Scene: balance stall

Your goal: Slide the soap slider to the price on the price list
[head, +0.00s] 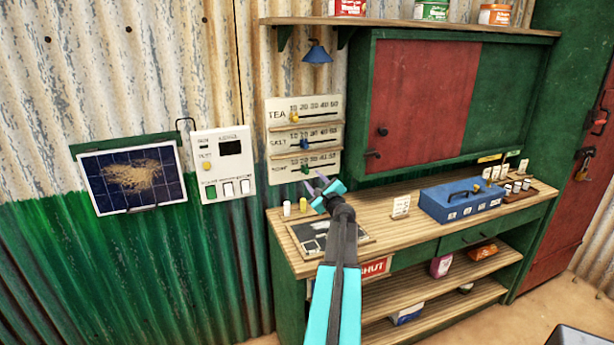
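A cream slider board (332,104) hangs on the corrugated wall, with rows reading TEA, SALT and a bottom row that looks like SOAP. The tea knob (294,118) is yellow and the salt knob (305,144) is blue. A small white card (401,206) stands on the counter; its writing is too small to read, so I cannot tell if it is the price list. My gripper (319,186) is just below the board, fingers apart, apparently empty.
The wooden counter (375,212) holds a dark tray (345,234) and a blue box (462,200). A white switch panel (224,163) and a framed dark panel (133,178) are on the left wall. A blue lamp (317,53) hangs above the board.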

